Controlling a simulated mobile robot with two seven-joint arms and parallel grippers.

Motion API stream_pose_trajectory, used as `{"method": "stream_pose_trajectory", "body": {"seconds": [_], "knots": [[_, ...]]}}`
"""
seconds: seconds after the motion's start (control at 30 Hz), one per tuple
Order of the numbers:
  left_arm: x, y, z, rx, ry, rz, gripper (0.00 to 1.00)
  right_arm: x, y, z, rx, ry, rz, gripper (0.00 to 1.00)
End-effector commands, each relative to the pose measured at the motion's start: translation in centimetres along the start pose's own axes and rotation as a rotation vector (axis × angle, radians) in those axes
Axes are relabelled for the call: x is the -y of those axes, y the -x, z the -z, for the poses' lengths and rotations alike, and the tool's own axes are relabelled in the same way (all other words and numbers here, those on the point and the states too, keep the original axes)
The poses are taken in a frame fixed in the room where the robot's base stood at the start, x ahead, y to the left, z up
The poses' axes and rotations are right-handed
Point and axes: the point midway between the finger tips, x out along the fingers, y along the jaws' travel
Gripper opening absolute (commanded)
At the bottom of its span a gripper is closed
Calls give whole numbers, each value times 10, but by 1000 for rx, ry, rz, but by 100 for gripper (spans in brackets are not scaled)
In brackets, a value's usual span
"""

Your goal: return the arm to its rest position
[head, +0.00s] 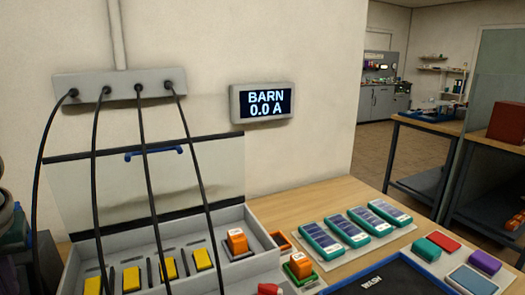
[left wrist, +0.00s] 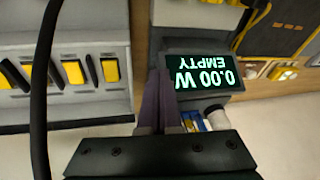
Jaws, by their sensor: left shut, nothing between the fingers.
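My left gripper (left wrist: 160,76) shows in the left wrist view, with its two dark fingers pressed together and nothing between them. Its dark body fills the bottom middle of that view. The fingers overlap the left edge of a small black display (left wrist: 205,72) that reads "0.00 W EMPTY" upside down; I cannot tell whether they touch it. In the head view I cannot make out the left gripper clearly; dark shapes at the left edge are cut off. My right gripper is in neither view.
A grey charging rack with yellow switches (head: 131,279) stands on the bench, under black cables hanging from a wall strip (head: 120,86). A wall display (head: 262,102) reads "BARN 0.0 A". Several teal panelled packs (head: 320,240) and a dark tray (head: 385,277) lie right. A cable crosses the wrist view.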

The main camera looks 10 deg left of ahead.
Motion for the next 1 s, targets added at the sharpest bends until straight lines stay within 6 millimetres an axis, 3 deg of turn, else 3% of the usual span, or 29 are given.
{"method": "stream_pose_trajectory", "body": {"seconds": [0.13, 0.33, 0.57, 0.73, 1.0], "knots": [[51, 2, 26, -41, 57, 76, 0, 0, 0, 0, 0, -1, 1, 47], [40, -8, -20, -43, -252, 68, 0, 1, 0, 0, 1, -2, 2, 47], [39, -2, -71, -97, -655, 61, 0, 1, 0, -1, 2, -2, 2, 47], [48, 21, -104, -186, -976, 78, 0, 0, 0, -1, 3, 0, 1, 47], [67, 66, -125, -316, -1298, 147, 0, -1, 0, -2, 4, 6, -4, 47]]}}
